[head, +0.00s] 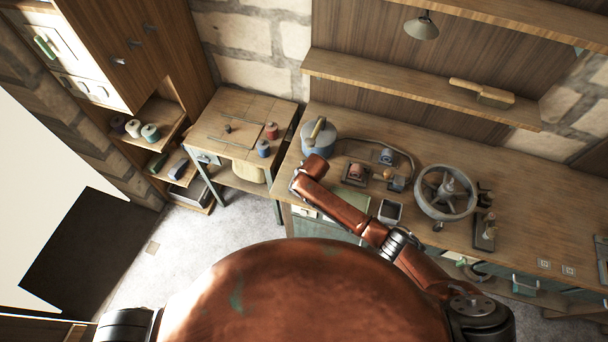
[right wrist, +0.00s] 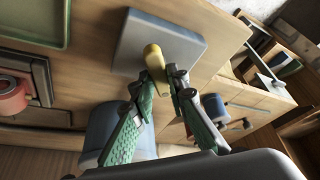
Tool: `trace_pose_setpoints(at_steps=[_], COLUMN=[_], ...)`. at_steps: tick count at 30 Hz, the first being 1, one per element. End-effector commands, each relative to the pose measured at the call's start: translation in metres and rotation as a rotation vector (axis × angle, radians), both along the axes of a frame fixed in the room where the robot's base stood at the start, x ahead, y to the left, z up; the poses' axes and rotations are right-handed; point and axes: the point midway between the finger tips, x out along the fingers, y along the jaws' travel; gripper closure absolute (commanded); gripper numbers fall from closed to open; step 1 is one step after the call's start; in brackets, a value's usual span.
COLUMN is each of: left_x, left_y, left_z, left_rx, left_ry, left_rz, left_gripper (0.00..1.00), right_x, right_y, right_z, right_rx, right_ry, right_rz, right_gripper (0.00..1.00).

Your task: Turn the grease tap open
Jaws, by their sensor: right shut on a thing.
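In the right wrist view, a short yellow handle (right wrist: 154,62) stands in front of a square blue-grey plate (right wrist: 190,46). I take this to be the grease tap, but I cannot tell how far it is turned. My right gripper (right wrist: 168,88) has green fingers, which are shut on the near end of the handle. My left gripper is not in view.
A blue-grey pot (head: 316,145) with a wooden handle stands on the bench close behind my right arm. A spoked wheel (head: 445,191) and small parts stand farther right. A small table (head: 238,112) with spools is at left.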

Motion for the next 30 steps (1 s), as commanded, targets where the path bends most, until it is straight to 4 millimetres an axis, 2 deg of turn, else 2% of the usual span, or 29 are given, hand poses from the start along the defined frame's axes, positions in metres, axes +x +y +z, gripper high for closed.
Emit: trace_pose_setpoints(at_steps=[1, 7, 18, 30], left_x=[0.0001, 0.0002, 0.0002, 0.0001], left_y=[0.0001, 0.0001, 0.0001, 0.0], left_z=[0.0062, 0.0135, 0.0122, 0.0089], left_rx=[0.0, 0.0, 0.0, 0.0], left_ry=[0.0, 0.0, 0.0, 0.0], left_rz=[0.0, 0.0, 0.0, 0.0], left_gripper=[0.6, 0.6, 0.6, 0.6], right_x=[-0.0005, -0.0007, 0.0001, 0.0012], right_y=[0.0024, 0.004, 0.0054, 0.005], right_z=[0.0032, 0.0019, 0.0003, 0.001], right_rx=[0.003, 0.003, 0.001, 0.0], right_ry=[0.001, 0.001, 0.0, -0.003], right_rz=[-0.044, -0.233, -0.523, -0.669], right_gripper=[1.0, 1.0, 1.0, 1.0])
